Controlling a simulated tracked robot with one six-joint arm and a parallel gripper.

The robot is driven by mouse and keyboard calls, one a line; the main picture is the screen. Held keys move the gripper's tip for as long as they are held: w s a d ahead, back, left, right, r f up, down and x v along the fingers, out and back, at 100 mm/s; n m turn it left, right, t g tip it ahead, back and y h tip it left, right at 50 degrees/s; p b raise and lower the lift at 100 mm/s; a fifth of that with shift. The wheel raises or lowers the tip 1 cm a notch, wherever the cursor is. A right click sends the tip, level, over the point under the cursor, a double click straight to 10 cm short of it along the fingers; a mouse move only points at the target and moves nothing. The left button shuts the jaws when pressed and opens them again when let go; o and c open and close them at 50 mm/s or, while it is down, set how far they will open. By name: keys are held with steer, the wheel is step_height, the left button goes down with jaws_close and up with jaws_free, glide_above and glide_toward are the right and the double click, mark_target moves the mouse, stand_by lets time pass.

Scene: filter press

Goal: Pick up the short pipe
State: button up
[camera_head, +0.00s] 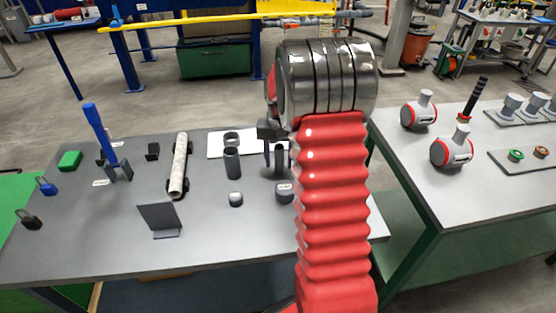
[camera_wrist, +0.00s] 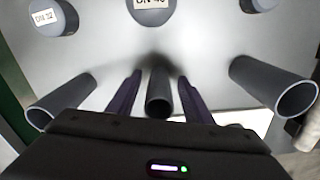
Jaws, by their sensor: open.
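Several short dark grey pipes stand upright on the grey table (camera_head: 110,250). One short pipe (camera_head: 280,161) is at my gripper (camera_head: 279,150), partly hidden by my arm. In the wrist view this pipe (camera_wrist: 158,98) stands between the two dark purple fingers of my gripper (camera_wrist: 159,78), with a visible gap on each side. The fingers are open and hold nothing. A wider short pipe (camera_head: 232,163) stands to the left; it also shows at the right of the wrist view (camera_wrist: 272,85). A third pipe (camera_wrist: 62,100) is at the left of the wrist view, hidden by my arm in the head view.
Labelled grey caps (camera_head: 236,199) (camera_wrist: 152,8) lie in front of the pipes. A white plate (camera_head: 225,150) lies behind. Further left are a long pale pipe (camera_head: 179,165), an angled dark plate (camera_head: 160,218) and a blue-handled tool (camera_head: 101,135). A second table (camera_head: 470,205) stands right.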

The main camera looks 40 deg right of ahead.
mark_target(279, 147)
steer(key=shift+c, duration=0.4)
jaws_close()
steer(key=shift+r, duration=0.1)
step_height(279, 147, up, 10)
steer(key=shift+f, duration=0.1)
stand_by(0.7)
steer(key=shift+s, duration=0.1)
stand_by(0.4)
